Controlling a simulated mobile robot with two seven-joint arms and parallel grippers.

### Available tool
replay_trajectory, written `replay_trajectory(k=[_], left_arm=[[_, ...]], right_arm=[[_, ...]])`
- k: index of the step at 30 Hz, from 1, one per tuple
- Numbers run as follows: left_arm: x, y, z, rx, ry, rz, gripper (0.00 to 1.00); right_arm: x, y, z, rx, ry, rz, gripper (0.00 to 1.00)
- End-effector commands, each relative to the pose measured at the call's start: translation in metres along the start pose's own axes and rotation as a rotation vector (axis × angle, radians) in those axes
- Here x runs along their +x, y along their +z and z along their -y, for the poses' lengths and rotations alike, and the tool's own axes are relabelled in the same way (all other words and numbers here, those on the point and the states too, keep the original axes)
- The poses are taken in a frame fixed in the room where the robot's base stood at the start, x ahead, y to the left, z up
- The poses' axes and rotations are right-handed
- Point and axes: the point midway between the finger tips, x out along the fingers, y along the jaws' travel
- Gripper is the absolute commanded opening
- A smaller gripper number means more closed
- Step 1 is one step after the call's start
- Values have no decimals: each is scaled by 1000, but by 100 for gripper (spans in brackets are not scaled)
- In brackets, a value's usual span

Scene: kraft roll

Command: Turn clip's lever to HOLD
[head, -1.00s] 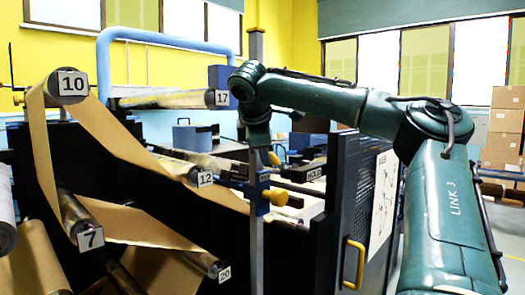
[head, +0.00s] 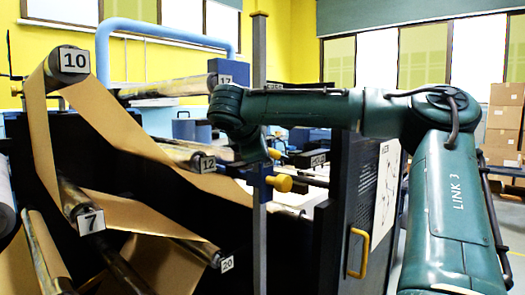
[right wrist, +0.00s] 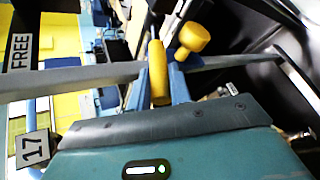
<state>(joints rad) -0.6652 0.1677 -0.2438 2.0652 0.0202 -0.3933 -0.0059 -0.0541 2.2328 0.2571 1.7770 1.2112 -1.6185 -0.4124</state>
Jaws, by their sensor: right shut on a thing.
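The clip (head: 262,182) is a blue block on an upright grey post (head: 259,100) in the head view. A yellow knob (head: 283,183) sticks out at its right, and the yellow end of the lever (head: 274,153) shows just above. In the right wrist view the yellow lever (right wrist: 157,60) lies between the two blue fingers of my right gripper (right wrist: 160,80), which is shut on it. The knob (right wrist: 194,38) stands beside it there. My left gripper is not in view.
A HOLD label (head: 317,160) is right of the clip; a FREE label (right wrist: 20,52) shows in the right wrist view. Brown paper (head: 130,130) runs over numbered rollers at left. A dark mesh door (head: 360,190) with a yellow handle (head: 358,250) stands at right.

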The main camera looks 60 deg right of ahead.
Motion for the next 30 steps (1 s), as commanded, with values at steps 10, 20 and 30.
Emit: replay_trajectory(k=[10, 20, 30], left_arm=[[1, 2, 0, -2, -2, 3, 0], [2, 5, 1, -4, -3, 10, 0], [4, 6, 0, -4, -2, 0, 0]], right_arm=[[2, -1, 3, -13, -5, 4, 34], [0, 0, 2, -8, -3, 3, 41], [-50, -1, 2, -8, 2, 4, 41]])
